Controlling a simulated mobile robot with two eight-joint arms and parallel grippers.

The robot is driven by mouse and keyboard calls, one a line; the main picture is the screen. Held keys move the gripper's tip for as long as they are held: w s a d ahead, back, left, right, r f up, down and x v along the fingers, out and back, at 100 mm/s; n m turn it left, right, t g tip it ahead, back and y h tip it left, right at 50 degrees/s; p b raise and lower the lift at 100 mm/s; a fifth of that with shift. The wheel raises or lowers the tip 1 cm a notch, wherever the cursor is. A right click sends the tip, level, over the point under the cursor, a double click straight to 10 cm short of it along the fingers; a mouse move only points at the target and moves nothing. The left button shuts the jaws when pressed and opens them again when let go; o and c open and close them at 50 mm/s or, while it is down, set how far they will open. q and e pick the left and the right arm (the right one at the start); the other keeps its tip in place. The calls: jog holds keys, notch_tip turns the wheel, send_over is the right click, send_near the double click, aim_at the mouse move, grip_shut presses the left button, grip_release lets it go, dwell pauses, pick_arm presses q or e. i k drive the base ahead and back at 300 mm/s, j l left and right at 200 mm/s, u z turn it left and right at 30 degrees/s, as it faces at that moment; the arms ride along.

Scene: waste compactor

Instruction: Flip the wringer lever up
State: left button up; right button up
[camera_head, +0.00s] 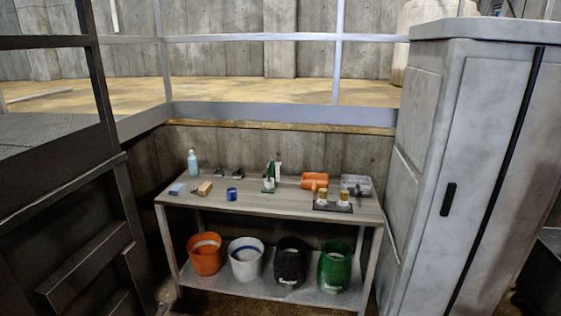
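I cannot make out a wringer lever for certain. An orange thing (314,181), possibly a wringer, lies at the back right of the workbench (260,202). A grey, box-like thing (356,186) sits just to its right. Both are too small to show a lever or its position. Neither of my grippers is in view.
On the bench are a spray bottle (193,162), a blue can (232,194) and a black tray (333,206) with two yellow-topped items. Orange (205,262), white (245,266), black (290,268) and green (334,272) buckets stand below. A grey cabinet (425,170) stands right; railings run behind.

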aim_at(264, 175)
jog(key=i, duration=1.65)
jog(key=i+l+u, duration=0.15)
jog(key=i+u, duration=0.15)
jog(key=i, duration=0.45)
